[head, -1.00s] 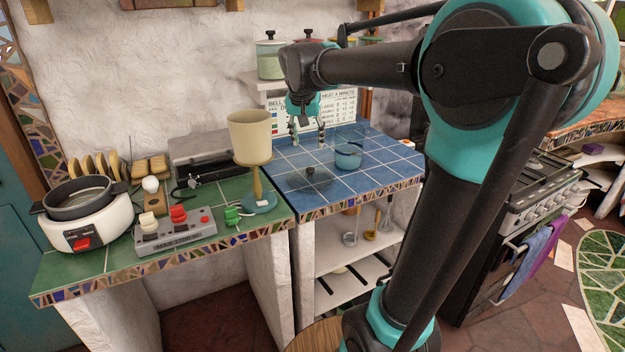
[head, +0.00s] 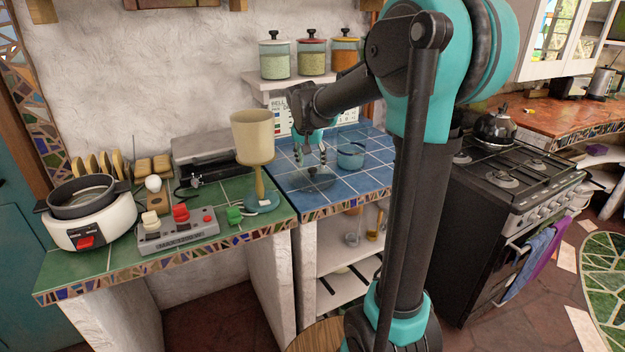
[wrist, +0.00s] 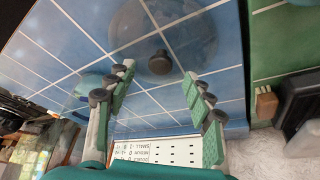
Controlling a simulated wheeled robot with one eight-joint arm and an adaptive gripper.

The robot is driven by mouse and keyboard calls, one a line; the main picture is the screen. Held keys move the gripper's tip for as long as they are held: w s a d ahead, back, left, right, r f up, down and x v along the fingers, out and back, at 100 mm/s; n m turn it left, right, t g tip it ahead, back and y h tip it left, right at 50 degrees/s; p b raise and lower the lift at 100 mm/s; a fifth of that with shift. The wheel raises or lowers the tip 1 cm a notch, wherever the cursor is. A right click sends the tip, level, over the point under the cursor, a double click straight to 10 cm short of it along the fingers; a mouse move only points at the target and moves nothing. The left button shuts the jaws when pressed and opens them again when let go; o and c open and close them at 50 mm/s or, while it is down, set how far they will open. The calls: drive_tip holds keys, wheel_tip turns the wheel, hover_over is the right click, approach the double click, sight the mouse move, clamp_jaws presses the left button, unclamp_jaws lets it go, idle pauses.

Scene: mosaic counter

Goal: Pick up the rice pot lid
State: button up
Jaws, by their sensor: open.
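The rice pot lid (head: 318,181), see-through glass with a dark knob, lies flat on the blue tiled counter (head: 289,192) near its front edge. The wrist view shows the lid (wrist: 159,63) with its knob just beyond my fingertips, roughly midway between them. My gripper (head: 311,158) points down above the lid, open and empty. In the wrist view its green-padded fingers (wrist: 155,84) stand wide apart, with the knob not held. A blue glass pot (head: 351,156) stands to the right of the lid in the head view; it shows at left in the wrist view (wrist: 88,88).
A tall cream goblet-shaped object (head: 254,145) stands close to the left of my gripper. A white rice cooker (head: 100,226) and a grey control box (head: 178,230) sit on the green counter. Jars (head: 312,58) stand on a shelf behind. The stove (head: 515,180) is at right.

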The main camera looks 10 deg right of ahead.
sight(312, 168)
drive_tip(key=x, duration=0.4)
drive_tip(key=shift+w+f, duration=0.25)
drive_tip(key=shift+f, duration=0.1)
drive_tip(key=shift+c, duration=0.3)
clamp_jaws()
